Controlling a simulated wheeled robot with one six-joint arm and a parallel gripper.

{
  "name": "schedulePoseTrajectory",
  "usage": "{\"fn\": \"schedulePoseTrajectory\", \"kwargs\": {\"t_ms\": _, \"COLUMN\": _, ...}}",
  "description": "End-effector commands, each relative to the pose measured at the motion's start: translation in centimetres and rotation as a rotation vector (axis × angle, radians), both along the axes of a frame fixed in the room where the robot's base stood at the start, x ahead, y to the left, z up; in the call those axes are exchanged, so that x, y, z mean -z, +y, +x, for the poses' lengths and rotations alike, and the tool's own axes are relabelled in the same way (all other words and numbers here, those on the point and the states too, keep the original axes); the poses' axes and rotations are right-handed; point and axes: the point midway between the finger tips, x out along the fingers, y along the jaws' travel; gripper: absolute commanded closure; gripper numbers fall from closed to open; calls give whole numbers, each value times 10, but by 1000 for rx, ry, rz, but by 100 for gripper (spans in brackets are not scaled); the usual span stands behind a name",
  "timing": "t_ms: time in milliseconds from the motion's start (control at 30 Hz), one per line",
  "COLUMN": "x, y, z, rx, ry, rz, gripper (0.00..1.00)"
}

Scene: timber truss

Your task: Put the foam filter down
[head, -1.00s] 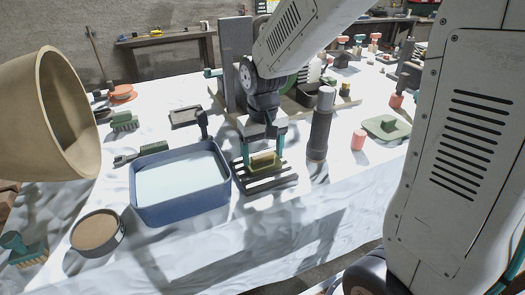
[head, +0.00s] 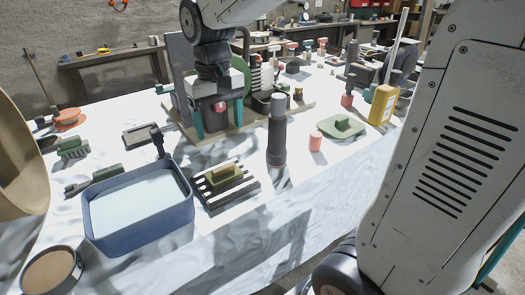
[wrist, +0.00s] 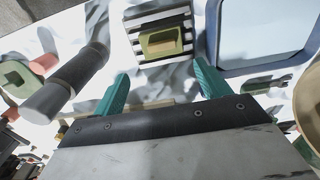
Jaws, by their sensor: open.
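The foam filter (head: 222,175) is a small olive-yellow block with a raised grip. It lies on a dark slatted rack (head: 226,187) right of the blue basin. In the wrist view the foam filter (wrist: 161,42) rests on the striped rack (wrist: 158,16), beyond my fingertips. My gripper (head: 218,128) is open and empty, raised behind the rack and apart from it. Its two teal fingers also show in the wrist view (wrist: 160,90), with nothing between them.
A blue water basin (head: 190,217) stands left of the rack. A tall dark cylinder (head: 276,135) stands close to its right, with a pink cylinder (head: 315,142) and a green pad (head: 340,126) farther right. A wooden-based stand (head: 240,125) is behind. White cloth is clear in front.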

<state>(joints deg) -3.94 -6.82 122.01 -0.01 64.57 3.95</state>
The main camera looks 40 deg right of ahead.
Motion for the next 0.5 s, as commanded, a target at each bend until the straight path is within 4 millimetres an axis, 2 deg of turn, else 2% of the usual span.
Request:
{"fn": "schedulePoseTrajectory", "kwargs": {"t_ms": 133, "x": -14, "y": -9, "z": -45, "rx": 2, "ry": -28, "rz": 1, "gripper": 25}}
{"fn": "schedulePoseTrajectory", "kwargs": {"t_ms": 233, "x": -20, "y": -16, "z": -89, "rx": 3, "ry": -51, "rz": 1, "gripper": 25}}
{"fn": "schedulePoseTrajectory", "kwargs": {"t_ms": 400, "x": -16, "y": -24, "z": -157, "rx": 2, "ry": -85, "rz": -1, "gripper": 25}}
{"fn": "schedulePoseTrajectory", "kwargs": {"t_ms": 500, "x": -9, "y": -27, "z": -185, "rx": 2, "ry": -99, "rz": -2, "gripper": 25}}
